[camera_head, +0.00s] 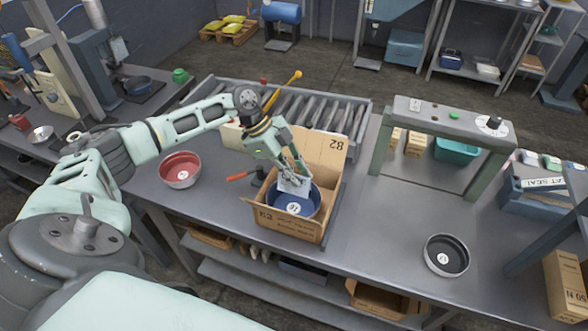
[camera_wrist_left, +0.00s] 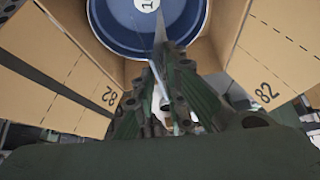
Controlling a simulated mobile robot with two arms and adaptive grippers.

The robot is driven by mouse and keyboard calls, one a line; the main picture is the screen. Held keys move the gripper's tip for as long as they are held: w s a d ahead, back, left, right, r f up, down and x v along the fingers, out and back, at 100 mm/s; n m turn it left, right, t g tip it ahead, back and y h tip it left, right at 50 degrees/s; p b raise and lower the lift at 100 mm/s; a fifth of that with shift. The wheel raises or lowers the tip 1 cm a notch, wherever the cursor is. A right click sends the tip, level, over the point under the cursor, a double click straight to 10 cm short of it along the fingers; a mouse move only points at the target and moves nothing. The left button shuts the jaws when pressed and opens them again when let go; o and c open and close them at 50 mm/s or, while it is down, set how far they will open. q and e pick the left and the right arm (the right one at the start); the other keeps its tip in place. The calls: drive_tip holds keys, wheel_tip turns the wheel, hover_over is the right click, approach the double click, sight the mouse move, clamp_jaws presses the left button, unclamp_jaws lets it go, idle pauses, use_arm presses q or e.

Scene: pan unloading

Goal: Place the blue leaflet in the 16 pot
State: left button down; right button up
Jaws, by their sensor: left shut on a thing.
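The blue pot marked 16 (camera_head: 306,210) sits inside an open cardboard box on the bench. In the left wrist view the pot (camera_wrist_left: 118,24) shows at the top, its label partly cut off. My left gripper (camera_head: 291,176) points down over the pot and is shut on a thin pale bluish-white sheet, the leaflet (camera_head: 291,187). The leaflet hangs within the pot's outline; I cannot tell whether it touches the pot. In the left wrist view the leaflet (camera_wrist_left: 159,50) shows almost edge-on between the fingers. My right gripper is not in view.
The cardboard box (camera_head: 282,228) has raised flaps around the pot. A red pot (camera_head: 180,170) stands to the left and a dark pot (camera_head: 446,255) to the right. A green frame (camera_head: 445,117) spans the bench at right. Bare bench lies between box and dark pot.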

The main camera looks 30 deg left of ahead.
sight(294, 188)
use_arm(q)
wheel_tip(294, 188, down, 3)
drive_tip(key=shift+s+r+b, duration=0.15)
drive_tip(key=shift+r+b, duration=0.05)
drive_tip(key=shift+b, duration=0.85)
wheel_tip(294, 188, down, 3)
drive_tip(key=b, duration=0.2)
drive_tip(key=shift+r+b, duration=0.1)
drive_tip(key=shift+b, duration=0.2)
drive_tip(key=c, duration=1.7)
unclamp_jaws()
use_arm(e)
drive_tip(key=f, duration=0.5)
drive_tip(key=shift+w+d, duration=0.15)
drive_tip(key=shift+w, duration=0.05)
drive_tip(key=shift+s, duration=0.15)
use_arm(q)
drive_tip(key=shift+r, duration=0.2)
wheel_tip(294, 188, up, 7)
drive_tip(key=p, duration=0.7)
drive_tip(key=shift+f, duration=0.1)
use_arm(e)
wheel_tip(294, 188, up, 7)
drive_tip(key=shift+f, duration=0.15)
